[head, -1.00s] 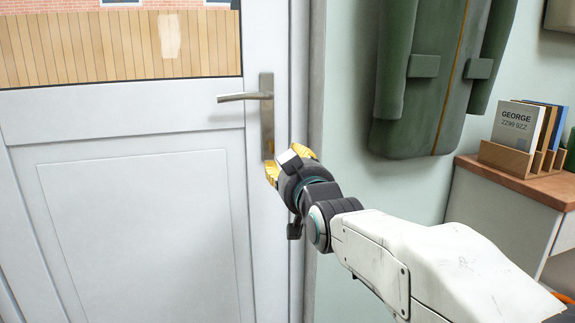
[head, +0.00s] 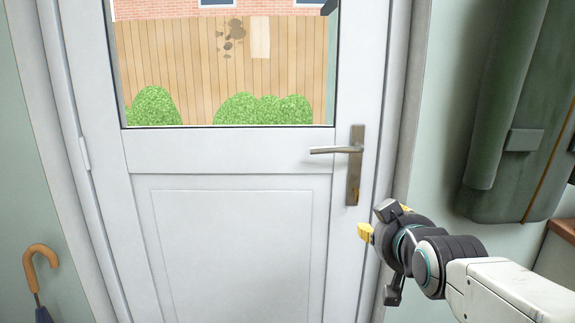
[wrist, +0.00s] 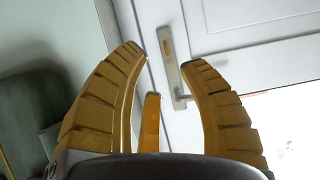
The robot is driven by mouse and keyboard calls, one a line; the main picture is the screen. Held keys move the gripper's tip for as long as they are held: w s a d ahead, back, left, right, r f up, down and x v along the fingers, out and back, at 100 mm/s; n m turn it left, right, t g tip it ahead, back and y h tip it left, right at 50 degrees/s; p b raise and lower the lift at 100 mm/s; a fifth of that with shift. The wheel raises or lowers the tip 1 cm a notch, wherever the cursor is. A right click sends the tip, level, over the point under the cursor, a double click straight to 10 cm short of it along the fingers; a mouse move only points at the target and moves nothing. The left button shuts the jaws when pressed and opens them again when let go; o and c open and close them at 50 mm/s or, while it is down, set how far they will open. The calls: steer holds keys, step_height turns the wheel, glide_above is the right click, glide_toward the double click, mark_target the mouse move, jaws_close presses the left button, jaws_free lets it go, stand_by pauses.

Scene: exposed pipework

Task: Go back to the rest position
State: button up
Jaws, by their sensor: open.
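My gripper (head: 384,222) is open, with yellow fingers, at the lower right of the door handle in the head view. The wrist view shows its yellow fingers (wrist: 166,58) spread apart, with nothing between them that I can see held. The metal door handle (head: 338,150) has its lever pointing left from a tall plate. It also shows beyond the fingers in the wrist view (wrist: 169,62). A small yellowish spot lies near the plate's lower end; I cannot tell what it is. The gripper appears apart from the handle.
The white door (head: 235,235) looks closed, with a window onto a fence and bushes. A green padded item (head: 520,130) hangs on the right wall. An umbrella (head: 41,270) with a curved wooden handle stands at lower left. A wooden-topped surface (head: 563,229) shows at the right edge.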

steer(key=s+r+g+p, duration=0.5)
steer(key=s+p, duration=0.7)
steer(key=p, duration=0.1)
steer(key=s+r+g+p, duration=0.5)
steer(key=s+r+p, duration=0.1)
steer(key=s+p, duration=0.7)
steer(key=shift+p, duration=0.5)
steer(key=shift+a, duration=0.1)
